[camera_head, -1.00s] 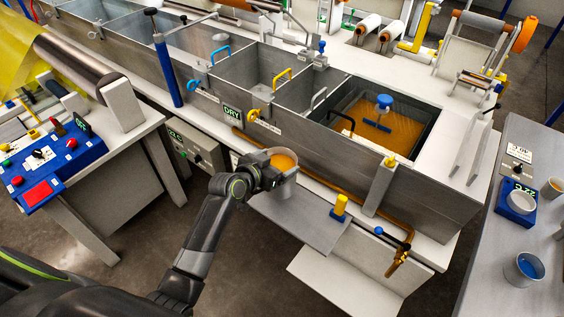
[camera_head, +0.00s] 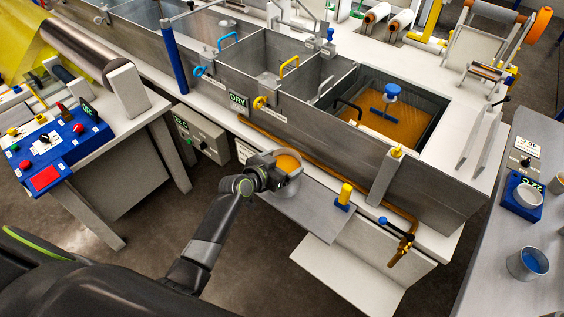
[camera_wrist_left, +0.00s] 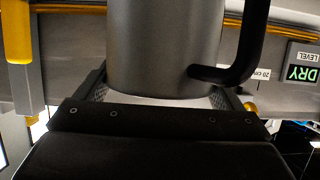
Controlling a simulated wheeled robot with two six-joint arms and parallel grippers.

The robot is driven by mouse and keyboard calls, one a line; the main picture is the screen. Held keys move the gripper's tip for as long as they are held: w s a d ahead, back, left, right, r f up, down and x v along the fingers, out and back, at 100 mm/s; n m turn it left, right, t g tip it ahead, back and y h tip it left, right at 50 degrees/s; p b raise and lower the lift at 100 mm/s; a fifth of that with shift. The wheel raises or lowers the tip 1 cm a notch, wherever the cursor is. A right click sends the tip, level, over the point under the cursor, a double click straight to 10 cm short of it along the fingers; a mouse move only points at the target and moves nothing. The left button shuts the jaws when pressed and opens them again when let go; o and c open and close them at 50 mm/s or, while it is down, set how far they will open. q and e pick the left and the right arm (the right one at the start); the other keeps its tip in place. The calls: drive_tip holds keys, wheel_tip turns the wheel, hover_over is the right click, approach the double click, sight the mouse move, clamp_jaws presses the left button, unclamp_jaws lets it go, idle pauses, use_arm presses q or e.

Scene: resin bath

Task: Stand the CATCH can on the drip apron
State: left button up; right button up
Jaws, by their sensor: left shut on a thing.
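A grey can (camera_head: 290,187) with orange liquid inside is in my left gripper (camera_head: 271,178), at the front of the tank. The left wrist view shows the can (camera_wrist_left: 165,45) as a grey cylinder with a black handle, upright between the two fingers of the left gripper (camera_wrist_left: 160,98). No CATCH label is readable on it. The drip apron appears to be the flat grey plate (camera_head: 312,217) in front of the tank. The can is over its left end; I cannot tell whether its base touches. My right gripper is not in view.
A yellow-and-blue fitting (camera_head: 344,196) stands at the apron's right end. A brass tap (camera_head: 402,249) with a blue-ended lever is farther right. The long steel tank wall (camera_head: 315,140) rises behind. A lower white plate (camera_head: 345,272) is clear.

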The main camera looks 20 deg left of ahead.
use_arm(q)
drive_tip(key=o, duration=1.8)
drive_tip(key=b+v, duration=0.1)
drive_tip(key=v, duration=1.1)
drive_tip(key=shift+r, duration=0.15)
